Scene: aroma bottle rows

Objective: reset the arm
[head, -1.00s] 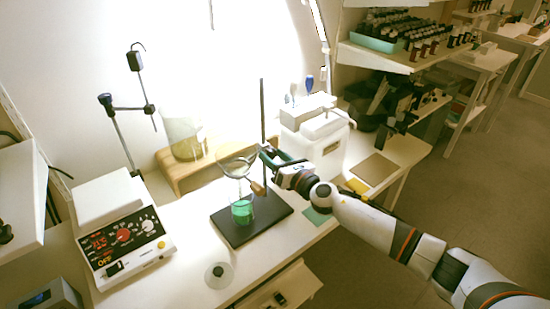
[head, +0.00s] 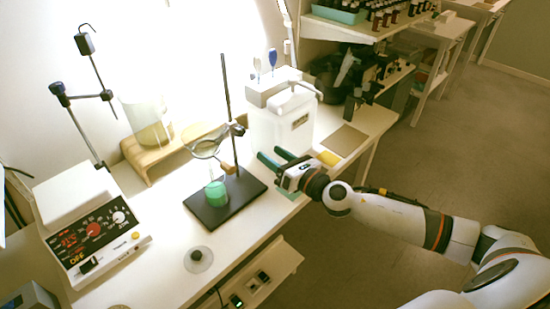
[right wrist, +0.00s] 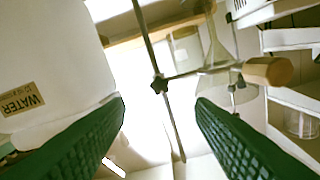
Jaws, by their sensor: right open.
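My right gripper (head: 273,160) is in the head view, its arm coming in from the right. Its two green fingers are apart with nothing between them. It is just right of the ring stand (head: 228,110), in front of the white water container (head: 283,125). In the right wrist view the fingers (right wrist: 160,125) are spread wide, with the stand's rod and clamp knob beyond the gap. The container with its WATER label (right wrist: 25,103) fills the left side of that view. My left gripper is not in view.
A beaker of green liquid (head: 216,192) stands on the stand's dark base (head: 240,205). A hotplate-like device (head: 95,235) stands at the left. A small round disc (head: 198,259) lies near the front edge. Bottle rows (head: 390,14) stand on the back right shelf. Open floor lies at right.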

